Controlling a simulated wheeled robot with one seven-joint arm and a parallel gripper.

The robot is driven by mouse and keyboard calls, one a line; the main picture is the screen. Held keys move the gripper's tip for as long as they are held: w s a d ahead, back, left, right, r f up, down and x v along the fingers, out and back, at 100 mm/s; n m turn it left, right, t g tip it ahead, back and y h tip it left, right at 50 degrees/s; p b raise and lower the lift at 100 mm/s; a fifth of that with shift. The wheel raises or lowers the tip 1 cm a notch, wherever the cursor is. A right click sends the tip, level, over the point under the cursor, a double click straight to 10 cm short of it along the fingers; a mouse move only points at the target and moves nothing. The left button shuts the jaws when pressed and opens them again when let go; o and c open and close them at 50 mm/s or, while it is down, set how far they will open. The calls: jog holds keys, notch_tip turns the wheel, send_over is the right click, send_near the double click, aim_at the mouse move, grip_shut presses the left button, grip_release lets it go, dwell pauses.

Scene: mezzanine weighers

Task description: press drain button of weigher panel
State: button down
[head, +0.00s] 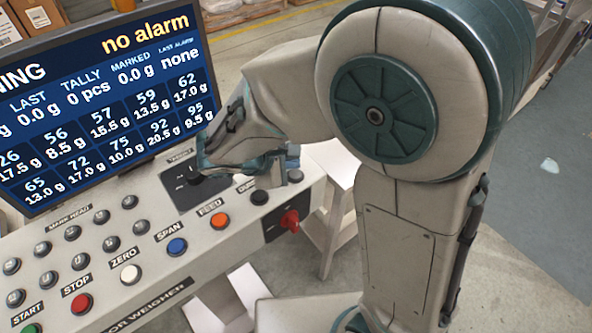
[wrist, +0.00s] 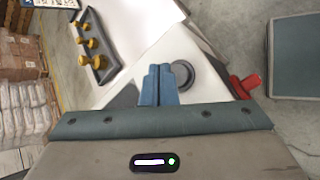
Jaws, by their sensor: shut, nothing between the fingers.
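The weigher panel (head: 200,225) is a pale sloped console with rows of labelled buttons under a screen. I can read no drain label. A black button (head: 259,198) sits right of the orange FEED button (head: 219,220), beside a partly hidden label starting "DU". Another dark button (head: 295,176) shows at the far right end. My gripper (head: 268,168) is over the panel's right end, its fingertips partly hidden in the head view. In the wrist view its blue fingers (wrist: 158,82) are shut and empty, just left of a dark round button (wrist: 183,76); contact cannot be told.
A red rotary switch (head: 289,221) sticks out at the panel's front right corner; a red handle shows in the wrist view (wrist: 245,86). The screen (head: 105,95) reads "no alarm". A dark plate with yellow knobs (wrist: 92,44) lies beyond the fingers. Open floor is at right.

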aim_at(291, 176)
jog(key=shift+r+p, duration=1.5)
jog(key=shift+r, duration=0.85)
jog(key=s+d+r+m+g+y, duration=0.1)
jog(key=s+d+r+m+y, duration=0.2)
jog(key=s+d+m, duration=0.3)
jog(key=s+d+r+m+g+y, duration=0.1)
jog(key=s+d+r+m+y, duration=0.2)
jog(key=s+d+m, duration=0.3)
jog(key=d+m+y, duration=0.1)
jog(key=m, duration=0.4)
jog(key=shift+r, duration=0.35)
